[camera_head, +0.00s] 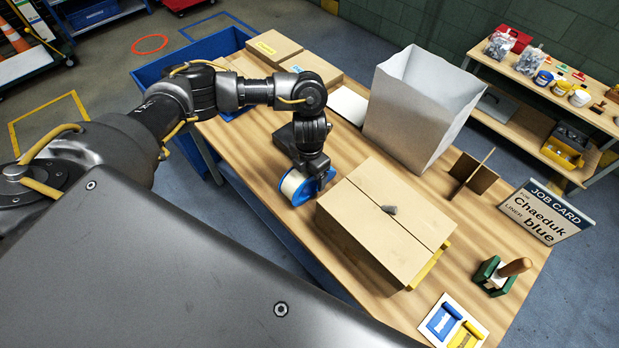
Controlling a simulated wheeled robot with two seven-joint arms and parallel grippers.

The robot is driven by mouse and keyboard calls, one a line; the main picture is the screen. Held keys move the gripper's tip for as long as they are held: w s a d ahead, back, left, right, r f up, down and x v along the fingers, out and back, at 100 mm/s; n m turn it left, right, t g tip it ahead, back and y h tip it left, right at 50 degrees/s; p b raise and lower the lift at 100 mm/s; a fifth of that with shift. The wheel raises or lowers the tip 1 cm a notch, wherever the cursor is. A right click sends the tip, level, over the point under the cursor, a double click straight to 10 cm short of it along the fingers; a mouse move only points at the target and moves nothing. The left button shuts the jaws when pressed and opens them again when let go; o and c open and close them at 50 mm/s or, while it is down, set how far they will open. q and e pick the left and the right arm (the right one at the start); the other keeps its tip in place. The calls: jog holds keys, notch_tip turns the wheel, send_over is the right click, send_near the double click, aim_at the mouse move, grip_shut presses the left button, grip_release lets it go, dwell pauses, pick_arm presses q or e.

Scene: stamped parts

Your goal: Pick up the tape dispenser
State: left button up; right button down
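The tape dispenser (299,190) is blue with a cream-coloured roll. It is on the wooden table, just left of a closed cardboard box. My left arm reaches in over the table, and its gripper (319,168) points down at the dispenser's upper right side. The fingertips overlap the dispenser in this view. Whether they are closed on it or only around it cannot be made out, and part of the dispenser is hidden behind the gripper. My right gripper is not in view.
The cardboard box (378,222) stands close to the right of the dispenser, with a small grey piece on top. A tall white bag (422,108), cardboard dividers (472,172), a job card sign (544,212) and a green-based stamp (500,275) stand farther right. Flat cartons (265,45) lie at the back.

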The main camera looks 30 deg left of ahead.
pick_arm(q)
jog(key=c, duration=1.1)
jog(key=shift+o, duration=0.2)
notch_tip(320, 180, up, 10)
